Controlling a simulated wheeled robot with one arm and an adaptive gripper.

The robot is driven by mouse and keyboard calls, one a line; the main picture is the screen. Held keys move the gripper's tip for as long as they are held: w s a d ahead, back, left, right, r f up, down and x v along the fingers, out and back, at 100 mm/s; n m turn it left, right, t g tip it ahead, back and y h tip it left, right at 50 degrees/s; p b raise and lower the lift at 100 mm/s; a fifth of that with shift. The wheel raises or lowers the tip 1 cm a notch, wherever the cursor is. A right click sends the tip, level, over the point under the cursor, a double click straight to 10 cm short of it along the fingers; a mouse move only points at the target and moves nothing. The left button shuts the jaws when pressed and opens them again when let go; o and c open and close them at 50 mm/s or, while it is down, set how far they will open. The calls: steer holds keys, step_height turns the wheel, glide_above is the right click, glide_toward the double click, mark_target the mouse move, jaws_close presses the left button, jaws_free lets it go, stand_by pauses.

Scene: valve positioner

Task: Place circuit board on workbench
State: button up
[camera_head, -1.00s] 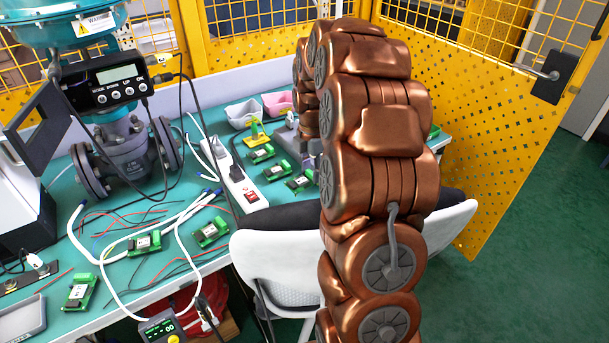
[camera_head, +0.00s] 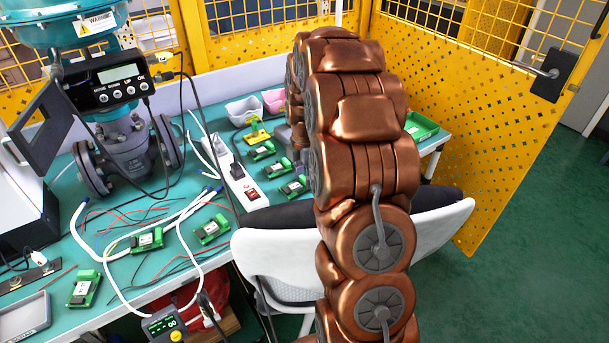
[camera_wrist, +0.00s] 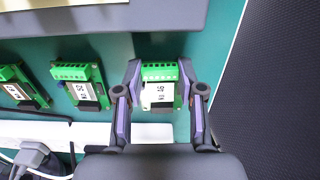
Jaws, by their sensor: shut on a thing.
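In the wrist view, my gripper (camera_wrist: 160,98) is shut on a circuit board (camera_wrist: 159,92), with one finger at each side. The board has a green terminal block at its top and a white label. It appears over the teal workbench (camera_wrist: 160,45), close to its right edge; I cannot tell if it touches the surface. In the head view my copper arm hides the gripper and most of what is around it. The workbench (camera_head: 60,240) also shows there.
Two more boards (camera_wrist: 80,86) (camera_wrist: 22,88) lie left of the gripper. A white power strip (camera_wrist: 90,132) runs below them, and a grey tray (camera_wrist: 100,18) is above. A white chair (camera_head: 285,262) stands at the bench front.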

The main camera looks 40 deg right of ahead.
steer(key=o, duration=1.1)
steer(key=shift+f, duration=0.1)
steer(key=shift+o, duration=0.2)
step_height(320, 180, up, 12)
steer(key=b, duration=0.2)
